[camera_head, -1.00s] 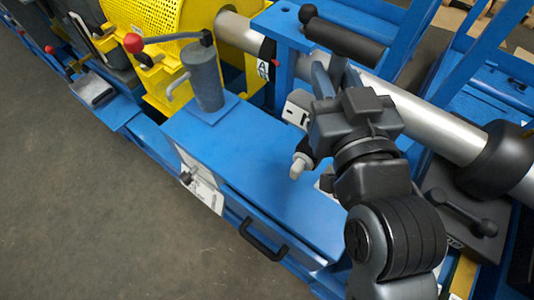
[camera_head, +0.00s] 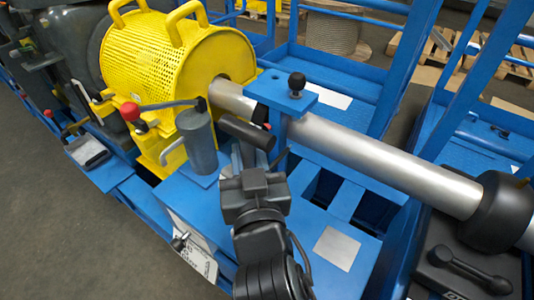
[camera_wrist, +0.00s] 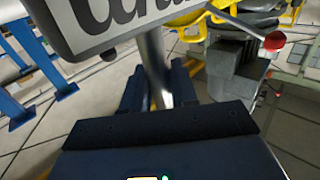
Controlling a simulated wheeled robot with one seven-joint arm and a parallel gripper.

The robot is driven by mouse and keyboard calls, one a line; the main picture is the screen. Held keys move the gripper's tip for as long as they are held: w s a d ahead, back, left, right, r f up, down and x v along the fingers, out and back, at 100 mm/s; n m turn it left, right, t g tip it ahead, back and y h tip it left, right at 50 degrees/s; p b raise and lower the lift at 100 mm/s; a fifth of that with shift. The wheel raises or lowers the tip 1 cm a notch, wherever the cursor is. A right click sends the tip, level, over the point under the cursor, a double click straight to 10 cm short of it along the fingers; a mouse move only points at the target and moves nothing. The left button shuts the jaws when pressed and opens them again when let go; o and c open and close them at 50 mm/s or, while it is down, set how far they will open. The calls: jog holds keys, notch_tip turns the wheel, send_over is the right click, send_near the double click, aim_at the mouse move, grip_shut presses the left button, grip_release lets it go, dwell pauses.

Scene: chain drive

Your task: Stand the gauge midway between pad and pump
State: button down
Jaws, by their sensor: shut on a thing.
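The pump (camera_head: 201,140) is a grey upright cylinder with a red-knobbed lever on the blue bench. The pad (camera_head: 337,247) is a flat silver-grey square on the bench, right of my arm and bare.
The blue bench top (camera_head: 300,262) is clear around the pad. A thick silver shaft (camera_head: 390,165) runs behind it, with a blue post bearing a black knob (camera_head: 297,82). A yellow mesh guard (camera_head: 165,50) stands behind the pump.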

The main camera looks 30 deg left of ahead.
jog(key=shift+a+f+b, duration=0.15)
jog(key=shift+f+b, duration=0.15)
jog(key=shift+f, duration=1.65)
jog(key=c, duration=1.3)
grip_release()
jog(key=shift+f, duration=0.3)
jog(key=o, duration=0.4)
jog(key=shift+r, duration=0.1)
jog(key=shift+r, duration=0.15)
jog(key=b+v, duration=0.1)
jog(key=v, duration=1.1)
jog(key=shift+b, duration=0.4)
